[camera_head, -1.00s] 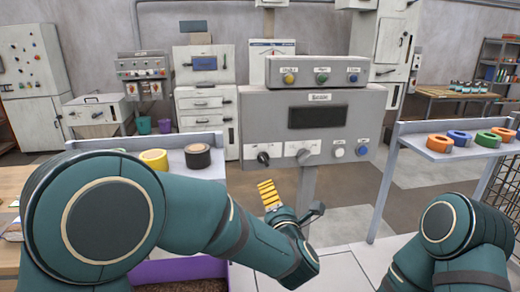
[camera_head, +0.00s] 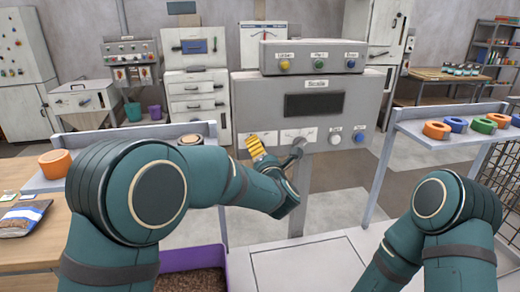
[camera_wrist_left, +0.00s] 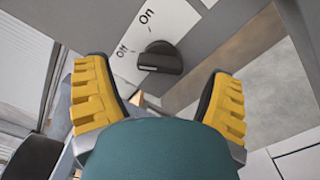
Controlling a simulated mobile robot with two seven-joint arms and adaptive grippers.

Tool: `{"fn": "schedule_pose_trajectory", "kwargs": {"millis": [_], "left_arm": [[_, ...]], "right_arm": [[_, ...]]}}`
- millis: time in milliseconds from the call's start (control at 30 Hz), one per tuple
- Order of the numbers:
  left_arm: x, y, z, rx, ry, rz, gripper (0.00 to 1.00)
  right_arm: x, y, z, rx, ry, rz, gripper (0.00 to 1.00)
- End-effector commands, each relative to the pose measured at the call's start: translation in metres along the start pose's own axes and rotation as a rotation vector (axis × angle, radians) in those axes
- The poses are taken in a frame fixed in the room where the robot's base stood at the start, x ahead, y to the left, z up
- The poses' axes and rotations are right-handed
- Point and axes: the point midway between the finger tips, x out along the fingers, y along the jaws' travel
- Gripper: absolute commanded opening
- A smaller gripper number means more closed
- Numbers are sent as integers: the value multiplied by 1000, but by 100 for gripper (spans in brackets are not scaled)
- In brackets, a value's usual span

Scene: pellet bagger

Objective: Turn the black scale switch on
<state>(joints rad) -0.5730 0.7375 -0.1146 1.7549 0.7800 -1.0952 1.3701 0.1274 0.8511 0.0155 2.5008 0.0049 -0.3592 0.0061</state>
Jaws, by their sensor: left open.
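The black scale switch (camera_wrist_left: 160,58) shows in the left wrist view on a white plate with "Off" (camera_wrist_left: 122,50) and "On" (camera_wrist_left: 146,17) labels. Which label it points to is unclear. My left gripper (camera_wrist_left: 160,92) is open with yellow-padded fingers on either side of the view, and the switch lies between and just beyond them, apparently untouched. In the head view, my left gripper (camera_head: 277,150) is in front of the lower left of the grey scale panel (camera_head: 345,85) and hides the black switch there. My right gripper is out of view.
White and blue buttons (camera_head: 335,138) sit right of the gripper on the panel. A right shelf (camera_head: 415,130) holds coloured rings. An orange ring (camera_head: 55,163) stands on the left shelf. A purple bin (camera_head: 180,260) with pellets is below my left arm.

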Motion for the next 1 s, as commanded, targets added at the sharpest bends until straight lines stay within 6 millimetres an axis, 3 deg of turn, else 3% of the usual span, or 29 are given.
{"fn": "schedule_pose_trajectory", "kwargs": {"millis": [200,567,700,767,1000], "left_arm": [[21,0,0,0,1,-1,83],[24,0,0,0,0,-1,82],[24,0,0,0,0,-1,33],[24,0,0,0,0,-1,14],[24,0,0,9,0,0,14]], "right_arm": [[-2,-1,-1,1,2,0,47],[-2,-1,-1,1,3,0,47],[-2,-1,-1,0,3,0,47],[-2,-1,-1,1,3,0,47],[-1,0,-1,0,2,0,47]]}}
